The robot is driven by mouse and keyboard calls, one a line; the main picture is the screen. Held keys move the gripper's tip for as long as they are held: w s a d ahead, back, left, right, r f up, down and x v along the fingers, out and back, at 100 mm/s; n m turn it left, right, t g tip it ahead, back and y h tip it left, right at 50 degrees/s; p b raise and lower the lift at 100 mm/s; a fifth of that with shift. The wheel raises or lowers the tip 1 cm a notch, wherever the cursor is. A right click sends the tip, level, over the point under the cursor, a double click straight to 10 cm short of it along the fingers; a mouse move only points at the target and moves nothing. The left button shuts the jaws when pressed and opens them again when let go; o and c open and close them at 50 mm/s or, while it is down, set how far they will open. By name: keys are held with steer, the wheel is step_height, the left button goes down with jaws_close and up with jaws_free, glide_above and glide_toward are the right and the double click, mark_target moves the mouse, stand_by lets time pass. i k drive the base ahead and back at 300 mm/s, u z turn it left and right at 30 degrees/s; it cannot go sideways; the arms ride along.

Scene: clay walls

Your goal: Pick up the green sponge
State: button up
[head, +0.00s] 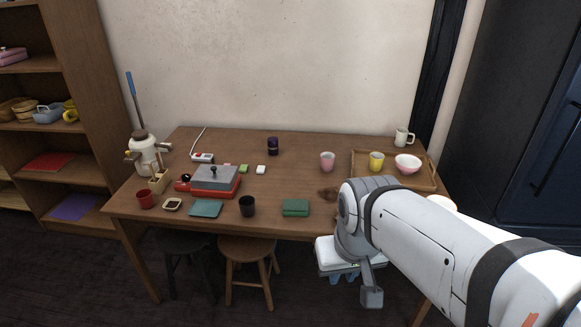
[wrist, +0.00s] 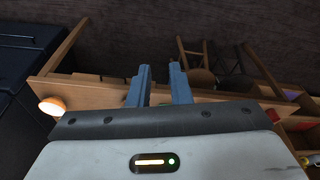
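A small bright green block (head: 243,168), which looks like the green sponge, lies on the wooden table (head: 318,222) beside a white block. A larger dark green folded item (head: 295,207) lies near the table's front edge; I cannot tell whether it is cloth or sponge. My gripper (head: 342,279) is low in front of the table, to the right of both green things and apart from them. In the wrist view its two blue-grey fingers (wrist: 160,84) stand apart with nothing between them. The bright green block cannot be made out there.
A red and grey press (head: 215,181), a dark cup (head: 247,206) and a teal cloth (head: 205,208) stand around the table's left half. A wooden tray (head: 361,177) with cups and a bowl is at right. A stool (head: 246,250) stands under the front edge.

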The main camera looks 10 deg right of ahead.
mark_target(292, 207)
steer(key=k, duration=0.6)
steer(key=u, duration=0.55)
steer(key=i, duration=1.7)
steer(key=z, duration=0.5)
